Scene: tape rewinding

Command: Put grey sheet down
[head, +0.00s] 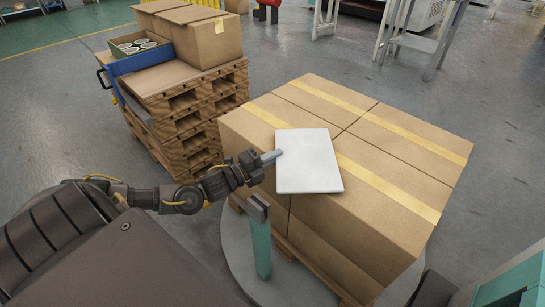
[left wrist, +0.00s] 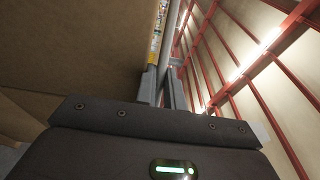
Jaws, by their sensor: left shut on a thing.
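The grey sheet (head: 309,163) is a pale, flat, near-square piece over the top of the cardboard boxes (head: 385,150), close to their near-left edge. It looks roughly level; I cannot tell whether it lies fully on the boxes or slightly above them. My left gripper (head: 271,157) reaches in from the left and is shut on the sheet's left edge. In the left wrist view its fingers (left wrist: 163,88) show beside a box side, with a thin grey strip between them that looks like the sheet edge-on. My right gripper is not in view.
The boxes, with yellow tape (head: 385,185), stand on a pallet on a round grey platform (head: 237,250). A teal post (head: 260,248) stands in front. At the left, stacked pallets (head: 190,115) carry boxes (head: 210,42) and a blue-sided tray (head: 133,62). Box top right of the sheet is free.

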